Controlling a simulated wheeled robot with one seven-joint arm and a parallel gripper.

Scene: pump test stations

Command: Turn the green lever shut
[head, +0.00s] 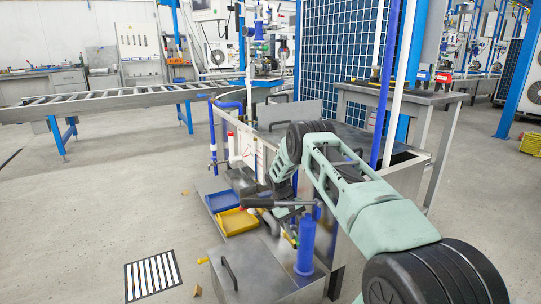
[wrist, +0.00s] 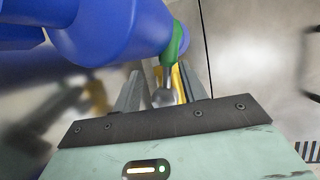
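The green lever (wrist: 177,45) shows only in part in the wrist view, as a curved green piece against the side of a thick blue pipe (wrist: 110,32). My gripper (wrist: 162,82) points toward it, with its two grey fingers apart. A grey rounded metal part (wrist: 165,97) and a yellow strip (wrist: 178,82) show between the fingers; I cannot tell whether the fingers touch them. The rest of the lever is hidden or out of frame. In the head view my arm reaches down at the bench, and I cannot make out the green lever there.
A blue upright cylinder (head: 306,246) stands close to my arm. Yellow (head: 238,221) and blue (head: 219,200) trays lie beside the bench. A metal box with a handle (head: 229,272) is in front.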

